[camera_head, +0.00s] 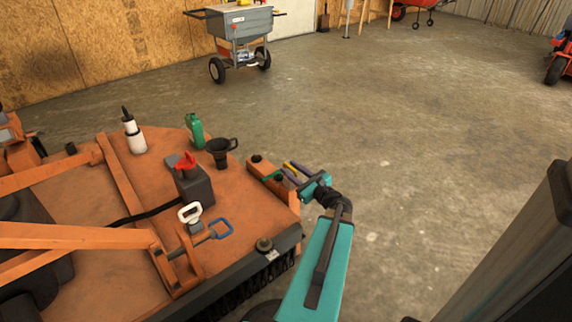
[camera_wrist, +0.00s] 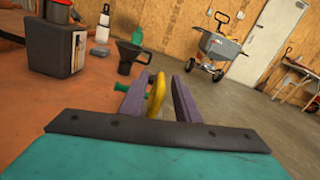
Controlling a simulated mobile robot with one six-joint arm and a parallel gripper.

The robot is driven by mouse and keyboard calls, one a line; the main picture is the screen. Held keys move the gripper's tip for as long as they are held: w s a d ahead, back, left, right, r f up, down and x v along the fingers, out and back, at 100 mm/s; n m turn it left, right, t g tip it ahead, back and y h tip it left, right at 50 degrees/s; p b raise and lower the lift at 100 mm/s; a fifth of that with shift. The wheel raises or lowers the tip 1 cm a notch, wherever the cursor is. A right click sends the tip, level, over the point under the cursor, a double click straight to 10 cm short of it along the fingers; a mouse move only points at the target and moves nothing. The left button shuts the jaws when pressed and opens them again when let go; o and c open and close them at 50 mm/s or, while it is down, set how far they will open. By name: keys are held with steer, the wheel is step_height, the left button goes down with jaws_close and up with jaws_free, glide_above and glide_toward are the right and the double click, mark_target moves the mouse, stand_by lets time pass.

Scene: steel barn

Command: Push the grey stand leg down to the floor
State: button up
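I cannot clearly make out the grey stand leg in either view; the deck corner and my gripper may hide it. My gripper (camera_head: 288,172) is at the near right corner of the orange deck (camera_head: 240,205), beside an orange bracket (camera_head: 262,168). In the wrist view its two purple fingers (camera_wrist: 160,85) stand apart. A small green handle or pin (camera_wrist: 128,91) shows by the left finger.
On the deck stand a dark jug with a red cap (camera_head: 193,184), a black funnel (camera_head: 220,150), a green bottle (camera_head: 194,130) and a white bottle (camera_head: 134,136). A grey spreader cart (camera_head: 240,25) stands behind.

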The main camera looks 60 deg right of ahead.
steer(key=p+v, duration=0.2)
steer(key=v, duration=0.7)
steer(key=shift+s, duration=0.1)
stand_by(0.4)
